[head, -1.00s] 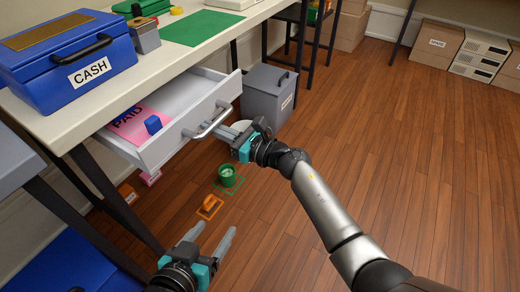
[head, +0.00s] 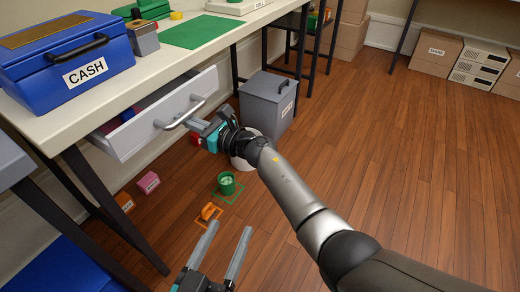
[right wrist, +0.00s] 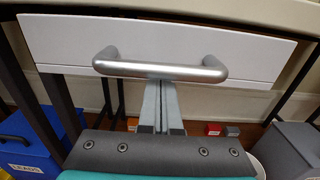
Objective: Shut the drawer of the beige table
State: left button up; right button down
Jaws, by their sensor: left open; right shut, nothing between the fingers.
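The beige table (head: 150,72) has a white drawer (head: 160,125) that stands partly open, with only a narrow strip of its inside showing. Its silver handle (head: 184,113) also shows in the right wrist view (right wrist: 160,69). My right gripper (head: 193,124) is shut and empty, its fingertips at the handle and drawer front. In the right wrist view its fingers (right wrist: 161,85) pass below the handle bar, which hides their tips; I cannot tell whether they touch the front. My left gripper (head: 230,228) is open and empty, low in front of the table.
A blue cash box (head: 68,62) and a green mat (head: 196,31) are on the tabletop. A grey bin (head: 268,103) stands beyond the drawer. The wooden floor to the right is clear.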

jog(key=shift+w+a, duration=0.15)
jog(key=shift+a, duration=0.15)
jog(key=shift+x, duration=1.2)
jog(key=shift+w, duration=0.2)
jog(key=p+v, duration=0.6)
jog(key=v, duration=0.3)
